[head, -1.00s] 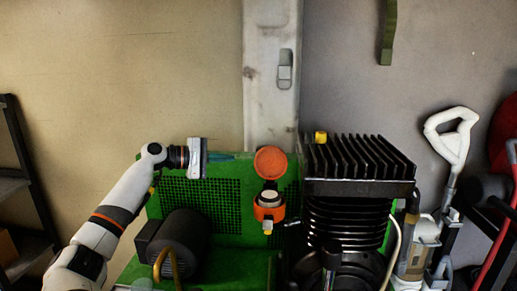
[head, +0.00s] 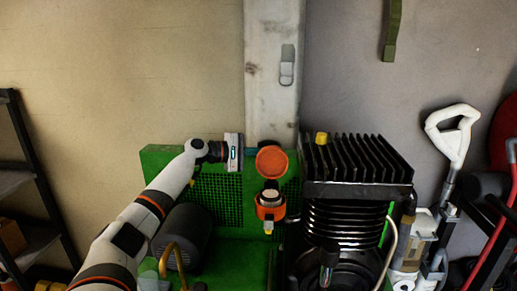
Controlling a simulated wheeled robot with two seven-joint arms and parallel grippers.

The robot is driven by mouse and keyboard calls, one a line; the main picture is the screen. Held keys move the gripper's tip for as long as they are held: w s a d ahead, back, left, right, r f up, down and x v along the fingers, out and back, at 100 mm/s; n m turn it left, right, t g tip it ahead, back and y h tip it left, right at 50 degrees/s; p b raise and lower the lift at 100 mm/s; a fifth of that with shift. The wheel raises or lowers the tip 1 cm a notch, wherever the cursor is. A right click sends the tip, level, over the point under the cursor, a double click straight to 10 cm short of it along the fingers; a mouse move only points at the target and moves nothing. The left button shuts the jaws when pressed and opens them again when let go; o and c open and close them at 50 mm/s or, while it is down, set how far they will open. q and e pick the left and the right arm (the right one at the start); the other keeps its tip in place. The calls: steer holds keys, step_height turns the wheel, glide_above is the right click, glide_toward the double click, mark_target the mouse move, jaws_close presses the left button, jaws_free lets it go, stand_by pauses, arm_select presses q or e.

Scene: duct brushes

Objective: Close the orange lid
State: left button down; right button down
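The orange lid (head: 271,161) is a round disc standing upright, its broad face toward me. It stands open just above and behind an orange-collared neck (head: 270,209) with a pale round top. My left gripper (head: 243,153) comes in from the left at the lid's height, close to the lid's left edge. A small gap seems to lie between them, but I cannot tell their depth apart. Its fingers hardly show, so I cannot tell whether it is open or shut. My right gripper is not in view.
A black finned machine (head: 355,165) stands right of the lid, with a yellow cap (head: 322,138) on top. A green perforated panel (head: 165,157) is behind. A dark motor (head: 182,236) sits below my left arm. A pale post (head: 271,70) rises behind the lid.

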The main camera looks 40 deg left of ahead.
mark_target(272, 162)
arm_select(q)
steer(key=shift+s+d+r+p, duration=0.3)
steer(key=shift+s+d+p, duration=0.05)
steer(key=shift+s+d, duration=0.3)
steer(key=shift+s+d+r+p, duration=0.3)
steer(key=shift+s+d+p, duration=0.05)
steer(key=shift+s+d, duration=0.25)
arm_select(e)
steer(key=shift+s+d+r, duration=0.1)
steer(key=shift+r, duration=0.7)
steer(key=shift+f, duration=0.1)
arm_select(q)
steer(key=shift+s+d+r+m+b, duration=0.2)
steer(key=shift+m+b, duration=0.1)
steer(key=shift+b, duration=0.4)
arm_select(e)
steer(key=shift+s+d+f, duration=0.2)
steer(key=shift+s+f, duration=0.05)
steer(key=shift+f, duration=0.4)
